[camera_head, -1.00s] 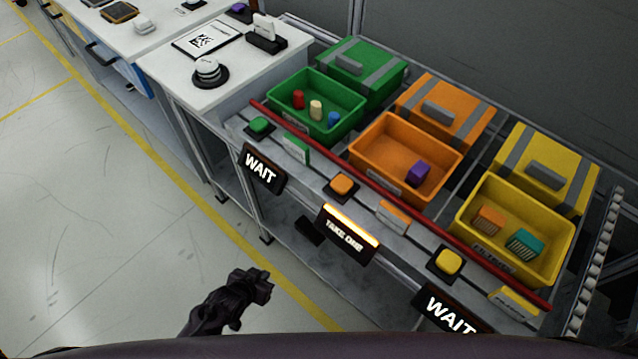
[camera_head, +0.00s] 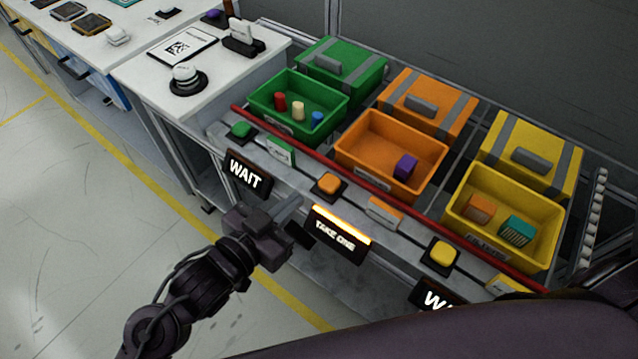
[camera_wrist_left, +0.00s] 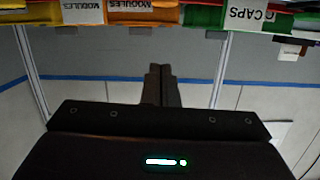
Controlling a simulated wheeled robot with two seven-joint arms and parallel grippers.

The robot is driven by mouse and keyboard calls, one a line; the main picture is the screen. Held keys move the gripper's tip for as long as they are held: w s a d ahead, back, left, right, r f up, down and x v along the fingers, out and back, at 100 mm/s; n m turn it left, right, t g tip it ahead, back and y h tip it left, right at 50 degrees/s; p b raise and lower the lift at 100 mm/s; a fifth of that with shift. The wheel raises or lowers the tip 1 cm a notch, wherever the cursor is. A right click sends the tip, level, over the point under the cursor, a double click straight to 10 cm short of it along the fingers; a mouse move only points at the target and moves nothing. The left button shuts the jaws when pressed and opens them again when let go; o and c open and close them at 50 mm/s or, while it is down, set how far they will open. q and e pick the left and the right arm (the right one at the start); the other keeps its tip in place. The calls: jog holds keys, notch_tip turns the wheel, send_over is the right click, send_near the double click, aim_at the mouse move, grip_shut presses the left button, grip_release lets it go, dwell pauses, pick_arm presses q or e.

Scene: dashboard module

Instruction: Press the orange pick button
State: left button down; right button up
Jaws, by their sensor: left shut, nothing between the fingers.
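The orange pick button (camera_head: 328,184) sits on a dark square base on the grey front rail, in front of the orange bin (camera_head: 375,142). Its display (camera_head: 338,230) hangs below it, lit orange and reading "TAKE ONE". My left gripper (camera_head: 296,203) is shut and empty. In the head view its fingertips appear just left of and slightly below the button, apart from it. In the left wrist view the closed fingers (camera_wrist_left: 161,70) point towards the bins, and the button cannot be made out. My right gripper is not in view.
A green button (camera_head: 240,130) and a yellow button (camera_head: 441,252) sit on the same rail, with a "WAIT" display (camera_head: 246,174) under the green one. A red bar (camera_head: 318,160) runs between the buttons and the bins. The orange bin holds a purple block (camera_head: 405,166).

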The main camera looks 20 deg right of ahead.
pick_arm(q)
send_over(323, 196)
jog(key=shift+s+a+f+p, duration=0.1)
jog(key=shift+a+f+p, duration=0.1)
jog(key=shift+f, duration=0.25)
jog(key=shift+s+a+f+p, duration=0.1)
jog(key=shift+f+p, duration=0.1)
jog(key=shift+f, duration=0.25)
jog(key=f, duration=0.3)
jog(key=shift+w+d+f, duration=0.15)
jog(key=shift+w+d, duration=0.05)
jog(key=shift+d, duration=0.05)
jog(key=shift+f, duration=0.5)
